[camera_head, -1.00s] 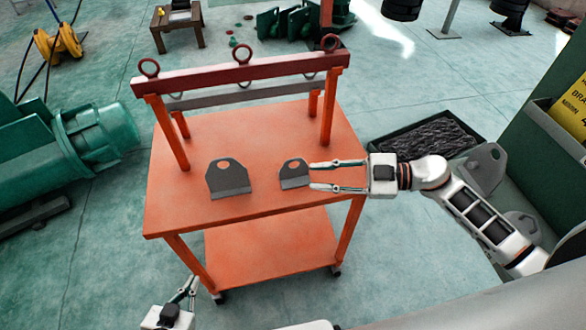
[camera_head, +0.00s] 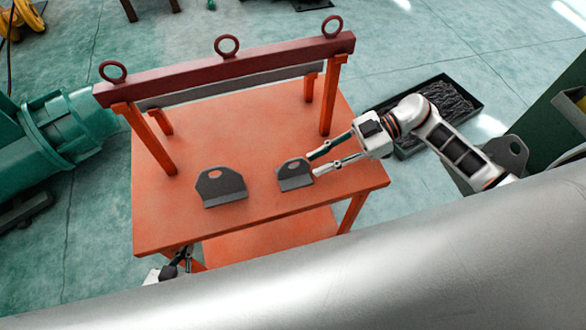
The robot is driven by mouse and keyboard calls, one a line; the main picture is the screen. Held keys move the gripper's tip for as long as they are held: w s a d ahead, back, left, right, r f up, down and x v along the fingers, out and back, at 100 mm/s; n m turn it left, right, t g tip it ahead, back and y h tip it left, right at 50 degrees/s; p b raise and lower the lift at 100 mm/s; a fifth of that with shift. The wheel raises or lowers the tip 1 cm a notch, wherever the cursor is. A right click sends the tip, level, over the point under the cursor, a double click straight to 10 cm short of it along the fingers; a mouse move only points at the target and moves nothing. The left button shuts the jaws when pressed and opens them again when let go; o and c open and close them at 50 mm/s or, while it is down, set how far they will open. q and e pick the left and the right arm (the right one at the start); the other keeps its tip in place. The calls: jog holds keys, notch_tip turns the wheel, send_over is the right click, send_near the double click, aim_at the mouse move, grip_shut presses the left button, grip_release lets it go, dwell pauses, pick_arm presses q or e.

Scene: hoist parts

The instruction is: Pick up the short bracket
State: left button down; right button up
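Two dark grey brackets with a hole stand on the orange cart top. The short bracket (camera_head: 294,182) is the smaller one, on the right. The larger bracket (camera_head: 222,190) stands to its left. My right gripper (camera_head: 312,165) is open, its two fingers apart and pointing left. Its fingertips are at the right edge of the short bracket; I cannot tell whether they touch it. My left gripper (camera_head: 185,257) shows only partly, low by the cart's front edge, and its fingers are too small and hidden to read.
The orange cart (camera_head: 165,225) carries a dark red beam (camera_head: 180,72) with ring eyes on posts along its back. A green machine (camera_head: 60,130) is at left. A black tray (camera_head: 410,150) lies on the floor at right.

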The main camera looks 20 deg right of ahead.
aim_at(307, 165)
jog(key=shift+x, duration=1.85)
jog(key=shift+w+a+r, duration=0.1)
jog(key=shift+r, duration=0.1)
grip_shut()
jog(key=shift+r, duration=0.15)
